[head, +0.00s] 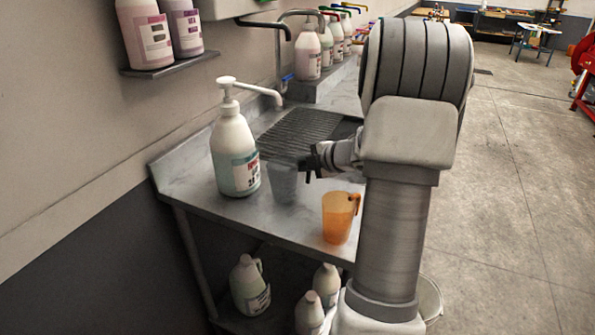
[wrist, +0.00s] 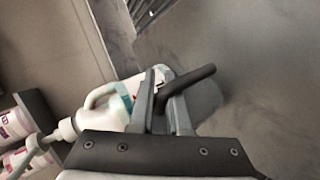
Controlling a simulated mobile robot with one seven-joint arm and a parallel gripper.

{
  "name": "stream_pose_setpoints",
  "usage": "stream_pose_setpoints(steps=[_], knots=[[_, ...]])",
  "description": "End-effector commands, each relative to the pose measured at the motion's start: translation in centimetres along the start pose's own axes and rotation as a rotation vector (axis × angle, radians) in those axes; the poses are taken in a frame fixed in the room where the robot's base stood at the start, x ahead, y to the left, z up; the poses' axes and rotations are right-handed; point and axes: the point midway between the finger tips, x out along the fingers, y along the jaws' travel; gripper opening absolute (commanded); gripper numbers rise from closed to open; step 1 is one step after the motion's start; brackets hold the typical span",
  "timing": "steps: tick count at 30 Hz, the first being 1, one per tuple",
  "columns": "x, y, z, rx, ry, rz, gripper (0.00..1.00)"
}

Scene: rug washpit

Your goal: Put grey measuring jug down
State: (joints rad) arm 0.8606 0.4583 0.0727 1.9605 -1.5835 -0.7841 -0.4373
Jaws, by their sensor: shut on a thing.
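The grey measuring jug (head: 283,181) is a translucent cup at the counter, just right of the white pump bottle in the head view. My gripper (head: 312,163) reaches in from the right and is shut on the jug's handle. In the wrist view the fingers (wrist: 165,103) close around the dark handle, and the grey jug body (wrist: 205,98) shows beyond them, partly hidden. The jug looks upright, at or close above the counter (head: 300,222); I cannot tell whether its base touches.
A white pump bottle (head: 234,155) stands close left of the jug. An orange jug (head: 338,217) stands nearer, to the right. A dark drain grate (head: 305,133) lies behind. Bare counter lies between the two jugs and at the front left. Bottles (head: 250,285) stand on the lower shelf.

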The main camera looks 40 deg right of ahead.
Motion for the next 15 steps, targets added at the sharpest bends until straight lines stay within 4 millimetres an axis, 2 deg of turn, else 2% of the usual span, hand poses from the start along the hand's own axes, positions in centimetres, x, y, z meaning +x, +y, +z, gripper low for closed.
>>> stream_pose_setpoints(steps=[2,11,12,15], knots=[[0.52,-0.85,0.19,0.0,0.001,-0.001,0.0],[0.57,-0.89,0.21,-0.001,0.001,0.0,0.0],[0.56,-0.89,0.21,-0.001,0.001,0.0,0.18],[0.53,-0.85,0.21,-0.001,0.001,0.0,0.36]])
